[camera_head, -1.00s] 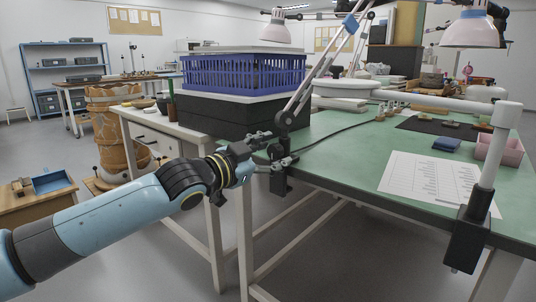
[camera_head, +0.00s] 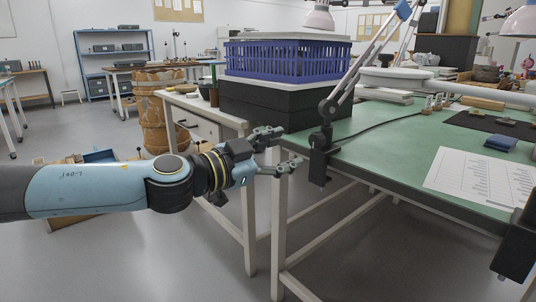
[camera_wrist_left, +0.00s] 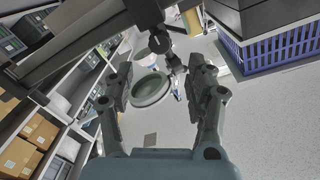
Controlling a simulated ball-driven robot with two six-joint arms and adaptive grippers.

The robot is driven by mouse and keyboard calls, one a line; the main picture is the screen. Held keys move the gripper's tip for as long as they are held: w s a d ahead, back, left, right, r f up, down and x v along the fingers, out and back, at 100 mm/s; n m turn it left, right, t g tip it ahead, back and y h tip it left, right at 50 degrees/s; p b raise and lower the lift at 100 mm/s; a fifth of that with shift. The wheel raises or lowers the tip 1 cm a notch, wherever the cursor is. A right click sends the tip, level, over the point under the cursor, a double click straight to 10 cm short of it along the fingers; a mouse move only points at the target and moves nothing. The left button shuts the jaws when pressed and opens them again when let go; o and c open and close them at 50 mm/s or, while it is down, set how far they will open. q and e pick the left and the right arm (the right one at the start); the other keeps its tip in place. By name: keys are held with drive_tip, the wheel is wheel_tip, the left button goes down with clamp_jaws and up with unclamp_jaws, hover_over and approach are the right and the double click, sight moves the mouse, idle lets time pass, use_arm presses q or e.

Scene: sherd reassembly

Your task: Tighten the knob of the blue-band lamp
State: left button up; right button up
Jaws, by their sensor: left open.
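The lamp with a blue band (camera_head: 403,10) on its jointed arm stands on the black clamp (camera_head: 319,165) at the green table's left corner. My left gripper (camera_head: 281,148) is open and empty, left of the clamp, with a gap between fingertips and clamp in the head view. In the left wrist view, the fingers of my left gripper (camera_wrist_left: 158,88) stand apart. A dark clamp part (camera_wrist_left: 145,10) with a small round knob-like end (camera_wrist_left: 159,43) shows beyond them, at the top. Which lamp shade belongs to this arm is unclear. My right gripper is out of view.
The green table (camera_head: 385,150) carries a printed sheet (camera_head: 470,180) and a blue block (camera_head: 500,143). A blue crate (camera_head: 285,58) sits on black boxes (camera_head: 265,105) behind the gripper. Another black clamp (camera_head: 517,245) hangs at the right. Open floor lies below the gripper.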

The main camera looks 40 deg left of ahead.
use_arm(q)
drive_tip(key=s, duration=0.3)
drive_tip(key=shift+a+r, duration=0.1)
idle(0.6)
